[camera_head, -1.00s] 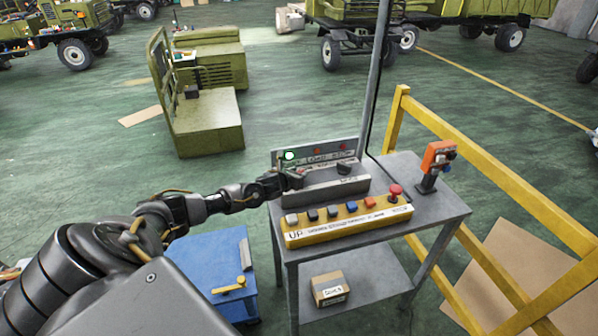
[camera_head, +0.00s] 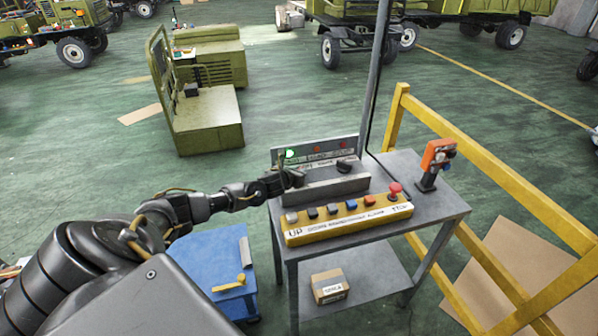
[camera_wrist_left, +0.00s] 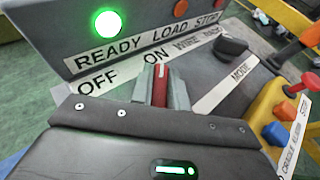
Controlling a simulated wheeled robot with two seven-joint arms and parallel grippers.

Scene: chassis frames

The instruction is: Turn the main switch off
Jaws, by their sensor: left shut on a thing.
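The main switch (camera_wrist_left: 161,84) is a red knob with a white line, seen in the left wrist view below the OFF and ON labels. Its line points up toward ON. My left gripper (camera_wrist_left: 162,90) is shut on it, with grey fingers on both sides. In the head view my left gripper (camera_head: 296,178) reaches the sloped grey panel (camera_head: 335,190) from the left and hides the switch. A green READY lamp (camera_wrist_left: 106,24) is lit above the switch. My right gripper is not in view.
A black knob (camera_head: 344,165) stands right of the switch. A yellow button box (camera_head: 350,226) with a red mushroom button (camera_head: 395,188) lies in front on the grey table (camera_head: 447,208). An orange handheld control (camera_head: 436,157) stands at right. A pole rises behind the panel.

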